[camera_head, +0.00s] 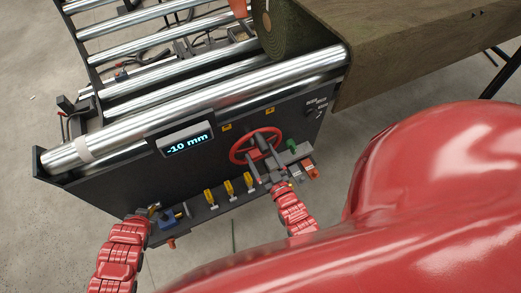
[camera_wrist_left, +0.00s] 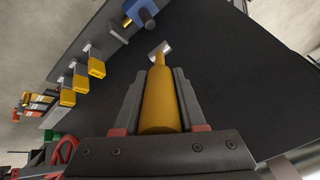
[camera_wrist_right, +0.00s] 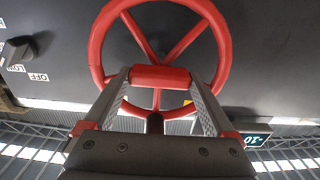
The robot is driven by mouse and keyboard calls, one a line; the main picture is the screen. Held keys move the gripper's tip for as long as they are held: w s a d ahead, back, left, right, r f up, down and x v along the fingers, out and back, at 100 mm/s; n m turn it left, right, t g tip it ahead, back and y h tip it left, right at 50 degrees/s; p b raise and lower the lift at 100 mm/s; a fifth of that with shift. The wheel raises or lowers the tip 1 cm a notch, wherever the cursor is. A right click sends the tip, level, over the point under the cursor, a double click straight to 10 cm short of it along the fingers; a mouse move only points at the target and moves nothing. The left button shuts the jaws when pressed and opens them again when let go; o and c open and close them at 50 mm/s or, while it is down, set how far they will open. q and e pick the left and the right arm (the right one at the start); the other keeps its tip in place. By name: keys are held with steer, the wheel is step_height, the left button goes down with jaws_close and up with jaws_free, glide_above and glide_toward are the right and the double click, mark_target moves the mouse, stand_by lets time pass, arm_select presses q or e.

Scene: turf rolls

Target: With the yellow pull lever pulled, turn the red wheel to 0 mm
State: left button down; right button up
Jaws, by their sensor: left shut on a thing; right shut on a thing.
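The red wheel (camera_head: 234,150) is on the dark front panel of the roller machine; the right wrist view shows its spokes and rim (camera_wrist_right: 222,45) close up. In the head view my left gripper (camera_head: 152,209) is at the panel's lower left, hiding most of the lever. The display (camera_head: 187,144) reads -10 mm.
A blue part (camera_head: 176,217) is beside my left gripper. A green part (camera_head: 292,146) is right of the wheel. Rollers (camera_head: 200,104) and a green turf roll (camera_head: 283,30) lie behind the panel.

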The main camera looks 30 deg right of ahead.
jaws_close()
steer(key=shift+m, duration=9.9)
